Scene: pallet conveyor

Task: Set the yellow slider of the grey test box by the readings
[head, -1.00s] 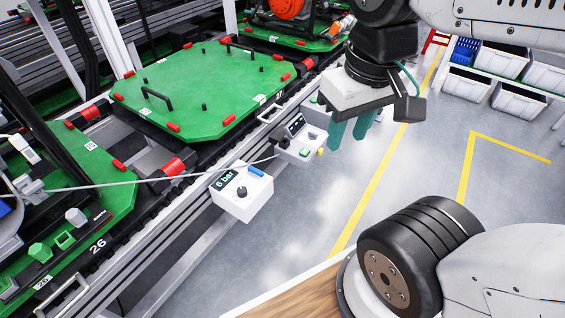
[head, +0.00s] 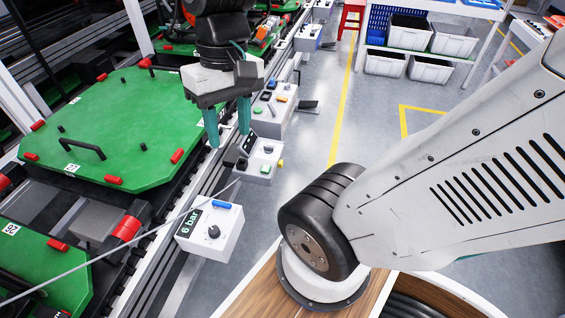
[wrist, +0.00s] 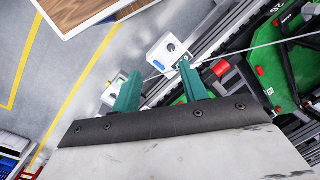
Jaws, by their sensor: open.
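A small light-grey box (head: 264,149) on the conveyor's side rail has a dark display (head: 249,143), a green button (head: 266,169) and a small yellow part (head: 280,163) at its right edge. It looks like the test box; the display's reading is too small to read. My gripper (head: 228,122) is open and empty, its two green fingers pointing down, left of and above this box in the picture. I see no contact. In the wrist view, the fingers (wrist: 160,68) are spread, and a pale box (wrist: 113,93) is partly hidden behind the left one.
A white box (head: 216,243) showing "6 bar", with a black knob and blue part, sits nearer. A thin cable runs past it. Another button box (head: 271,112) stands farther along the rail. A green pallet (head: 110,125) lies left. Grey floor right of the boxes is clear.

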